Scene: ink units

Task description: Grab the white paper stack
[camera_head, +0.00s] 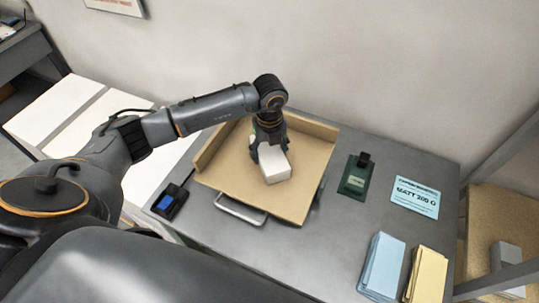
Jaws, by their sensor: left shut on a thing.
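A small white paper stack (274,166) is in the tan tray (290,205) on the grey table. My left gripper (268,148) points down over the tray and is shut on the white stack at its far end. The stack's near end shows clear of the fingers. I cannot tell whether the stack touches the tray floor or is slightly lifted. My right gripper is not in view.
A blue stack (381,266) and a yellow stack (426,275) lie at the front right. A dark green device (356,176) and a light blue card (415,197) are right of the tray. A black device with a blue screen (170,202) is left. A metal handle (241,210) fronts the tray.

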